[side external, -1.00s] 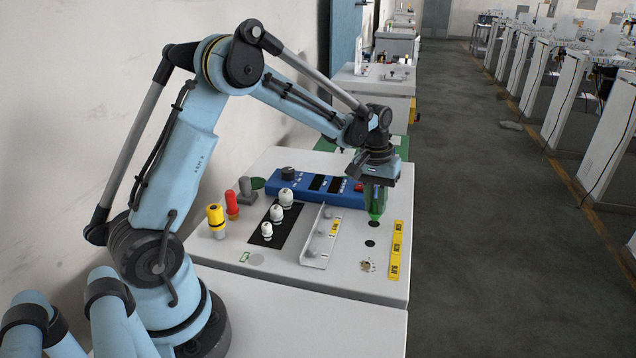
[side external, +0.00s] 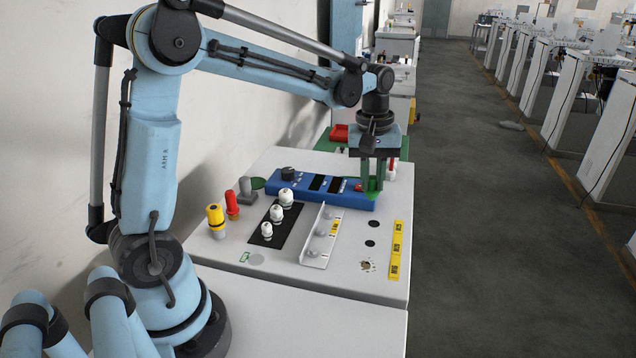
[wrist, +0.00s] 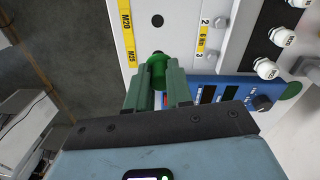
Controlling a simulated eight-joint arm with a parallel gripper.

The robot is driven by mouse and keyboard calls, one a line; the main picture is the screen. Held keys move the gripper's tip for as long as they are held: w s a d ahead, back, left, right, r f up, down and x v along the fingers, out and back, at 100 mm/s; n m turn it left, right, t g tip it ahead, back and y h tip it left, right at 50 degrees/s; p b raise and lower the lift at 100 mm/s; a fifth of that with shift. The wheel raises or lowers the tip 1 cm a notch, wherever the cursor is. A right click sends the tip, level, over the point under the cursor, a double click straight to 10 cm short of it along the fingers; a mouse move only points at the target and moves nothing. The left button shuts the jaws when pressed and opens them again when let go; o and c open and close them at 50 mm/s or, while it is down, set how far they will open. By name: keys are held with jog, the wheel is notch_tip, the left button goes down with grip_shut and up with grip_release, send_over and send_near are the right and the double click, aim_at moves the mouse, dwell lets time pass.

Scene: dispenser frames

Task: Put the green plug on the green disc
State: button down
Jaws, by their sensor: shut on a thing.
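The green plug (wrist: 157,72) sits between the green fingers of my gripper (wrist: 158,82) in the wrist view, and the jaws are shut on it. In the side view my gripper (side external: 372,188) is above the right end of the blue instrument bar, and the fingers mostly hide the plug. The green disc (side external: 258,183) lies flat at the back left of the white panel, well left of my gripper. It also shows at the right in the wrist view (wrist: 291,90), apart from the plug.
A blue instrument bar (side external: 320,188) with a knob lies between gripper and disc. Yellow (side external: 215,218), red (side external: 232,203) and grey (side external: 247,190) plugs stand near the disc. White plugs (side external: 277,212) stand on a black strip. A metal bracket (side external: 316,250) is upright mid-panel.

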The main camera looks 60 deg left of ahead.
jog(key=s+a+n, duration=0.3)
jog(key=a+n, duration=0.1)
jog(key=a, duration=0.3)
jog(key=s+a+r+n+g+y, duration=0.1)
jog(key=s+a+n, duration=0.2)
jog(key=a+n, duration=0.35)
jog(key=s+a+n, duration=0.2)
jog(key=s+a, duration=0.1)
jog(key=a, duration=0.6)
jog(key=shift+n, duration=0.25)
jog(key=s+a+f, duration=0.1)
jog(key=a+f, duration=0.1)
jog(key=a, duration=0.1)
jog(key=s+a+f, duration=0.2)
jog(key=a, duration=0.1)
jog(key=s+a+f, duration=0.1)
jog(key=a+f, duration=0.1)
jog(key=a, duration=0.2)
jog(key=shift+s+f, duration=0.15)
jog(key=shift+s, duration=0.2)
jog(key=shift+s+a+f, duration=0.1)
jog(key=shift+a, duration=0.15)
jog(key=shift+f, duration=2.05)
jog(key=shift+f, duration=0.1)
jog(key=c, duration=1)
grip_release()
